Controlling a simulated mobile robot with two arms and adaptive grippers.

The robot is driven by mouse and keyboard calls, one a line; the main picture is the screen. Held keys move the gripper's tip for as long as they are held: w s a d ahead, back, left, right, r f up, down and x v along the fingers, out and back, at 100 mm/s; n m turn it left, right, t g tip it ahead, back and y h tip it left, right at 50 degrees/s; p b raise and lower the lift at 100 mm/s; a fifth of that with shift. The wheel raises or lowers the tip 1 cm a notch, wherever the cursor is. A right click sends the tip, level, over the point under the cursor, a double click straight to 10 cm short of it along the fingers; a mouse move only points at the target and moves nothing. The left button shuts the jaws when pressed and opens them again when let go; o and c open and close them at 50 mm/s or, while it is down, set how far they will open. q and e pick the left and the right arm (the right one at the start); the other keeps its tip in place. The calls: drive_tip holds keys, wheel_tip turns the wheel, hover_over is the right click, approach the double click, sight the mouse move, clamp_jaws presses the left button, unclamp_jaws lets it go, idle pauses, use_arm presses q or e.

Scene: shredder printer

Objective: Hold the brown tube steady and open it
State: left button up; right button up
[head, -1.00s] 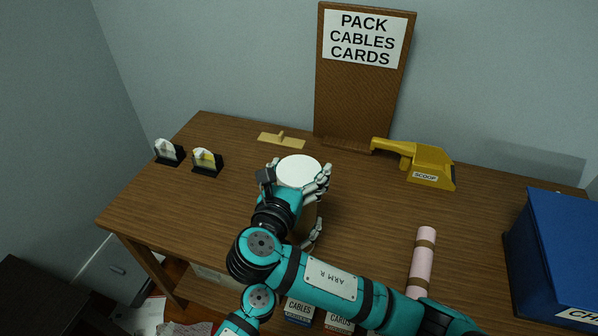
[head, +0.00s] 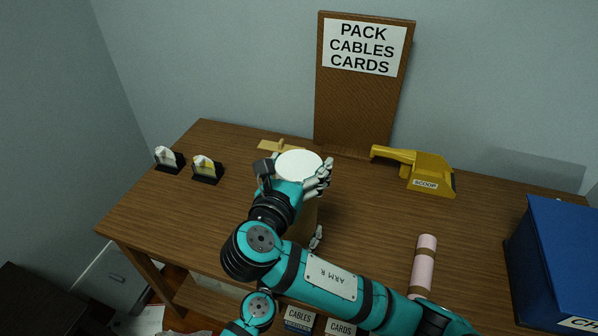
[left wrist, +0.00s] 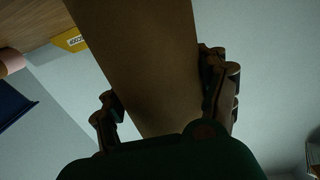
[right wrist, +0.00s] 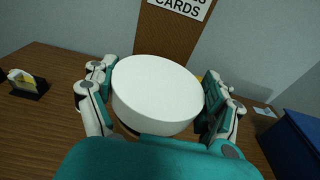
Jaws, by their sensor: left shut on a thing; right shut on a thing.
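The brown tube stands upright over the table; in the head view its body (head: 307,212) shows only in part behind my right arm. Its round white lid (head: 299,164) is on top. My right gripper (head: 294,178) is shut around the lid's rim, with fingers on both sides, as the right wrist view shows of the lid (right wrist: 157,90). My left gripper (left wrist: 165,88) is shut on the tube's body (left wrist: 145,60), one finger on each side. In the head view only its fingertips show, below the lid. Whether a gap exists between lid and tube is hidden.
A yellow scoop (head: 430,175) and a pink roll with brown bands (head: 423,265) lie right of the tube. A blue box (head: 555,260) stands at the right edge. Two small black holders (head: 207,170) are at left. A sign board (head: 362,105) stands behind; a flat wooden piece (head: 272,146) lies behind the lid.

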drive_tip(key=shift+r, duration=1.1)
use_arm(q)
drive_tip(key=o, duration=1.8)
drive_tip(key=shift+c, duration=0.2)
